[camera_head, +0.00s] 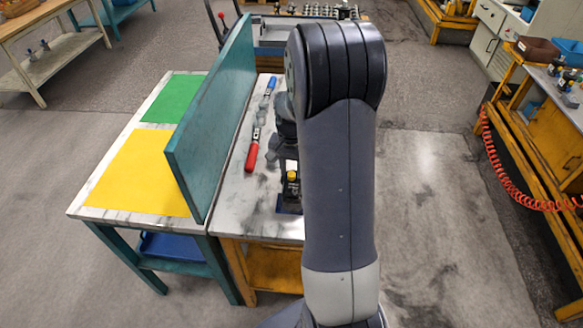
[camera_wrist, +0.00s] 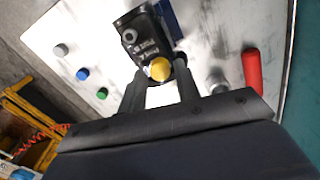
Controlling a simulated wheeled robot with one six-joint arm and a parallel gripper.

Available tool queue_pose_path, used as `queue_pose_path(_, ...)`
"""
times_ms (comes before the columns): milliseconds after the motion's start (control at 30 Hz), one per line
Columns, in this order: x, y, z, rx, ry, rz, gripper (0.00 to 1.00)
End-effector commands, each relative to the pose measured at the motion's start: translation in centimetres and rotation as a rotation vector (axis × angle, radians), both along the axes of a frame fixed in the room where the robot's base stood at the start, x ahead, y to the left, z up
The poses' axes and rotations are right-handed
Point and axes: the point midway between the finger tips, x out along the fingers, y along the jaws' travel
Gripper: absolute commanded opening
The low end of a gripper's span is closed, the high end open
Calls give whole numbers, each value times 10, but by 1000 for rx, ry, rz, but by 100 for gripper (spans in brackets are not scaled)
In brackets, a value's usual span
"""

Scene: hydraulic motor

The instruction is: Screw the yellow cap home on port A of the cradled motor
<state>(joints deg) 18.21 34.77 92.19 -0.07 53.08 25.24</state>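The black motor (camera_wrist: 133,38) sits in a blue cradle (camera_wrist: 168,14) on the marbled table top. In the head view the motor (camera_head: 291,190) shows beside my arm, which hides part of it. The yellow cap (camera_wrist: 159,69) is at the near end of the motor and also shows in the head view (camera_head: 291,175). My gripper (camera_wrist: 160,72) has its two fingers closed on either side of the yellow cap. The cap's underside and its thread are hidden, so how far it is seated cannot be seen.
Loose grey (camera_wrist: 60,50), blue (camera_wrist: 83,74) and green (camera_wrist: 102,93) caps stand left of the motor in the wrist view. Another grey part (camera_wrist: 217,82) and a red-handled tool (camera_wrist: 251,69) lie right. A teal partition (camera_head: 212,120) borders the table's left side.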

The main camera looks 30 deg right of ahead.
Motion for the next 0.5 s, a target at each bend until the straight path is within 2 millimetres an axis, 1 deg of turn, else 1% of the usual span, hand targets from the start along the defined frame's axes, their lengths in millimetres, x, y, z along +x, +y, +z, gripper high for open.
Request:
queue_pose_path(167, 0, 0, 0, 0, 0, 4, 31)
queue_pose_path(233, 0, 0, 0, 0, 0, 31, 31)
queue_pose_path(500, 0, 0, 0, 0, 0, 318, 31)
